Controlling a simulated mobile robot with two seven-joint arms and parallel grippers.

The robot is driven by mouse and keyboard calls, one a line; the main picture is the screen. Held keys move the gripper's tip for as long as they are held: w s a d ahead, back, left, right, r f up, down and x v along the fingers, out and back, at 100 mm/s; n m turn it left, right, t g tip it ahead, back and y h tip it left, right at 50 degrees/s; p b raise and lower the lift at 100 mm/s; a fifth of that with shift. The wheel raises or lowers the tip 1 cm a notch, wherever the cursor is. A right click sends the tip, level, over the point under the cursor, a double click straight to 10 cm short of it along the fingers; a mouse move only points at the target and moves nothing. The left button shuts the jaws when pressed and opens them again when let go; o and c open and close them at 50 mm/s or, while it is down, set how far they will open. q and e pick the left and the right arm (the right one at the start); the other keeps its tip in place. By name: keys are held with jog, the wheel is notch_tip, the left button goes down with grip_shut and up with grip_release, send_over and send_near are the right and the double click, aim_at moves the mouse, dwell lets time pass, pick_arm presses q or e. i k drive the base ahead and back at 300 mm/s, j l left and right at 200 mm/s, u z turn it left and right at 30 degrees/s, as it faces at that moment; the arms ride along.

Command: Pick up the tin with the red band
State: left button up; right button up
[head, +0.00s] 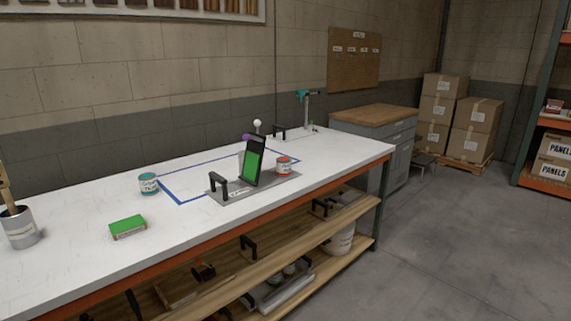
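The tin with the red band (284,166) stands upright on the white workbench (95,200), in the head view right of centre. It is on or beside the right end of a grey plate (218,194), close to a dark upright panel with a green face (253,164). Another tin, with a teal band (149,184), stands on the bench further left. Neither of my grippers shows in this view.
A green block (128,227) and a metal can (19,228) holding brushes or sticks are on the bench at left. A black handle (218,187) rises from the grey plate. Blue tape (180,200) marks a rectangle. Open floor (450,240) lies at right.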

aim_at(283, 163)
jog(key=i+l+u, duration=0.25)
jog(key=i+l, duration=1.3)
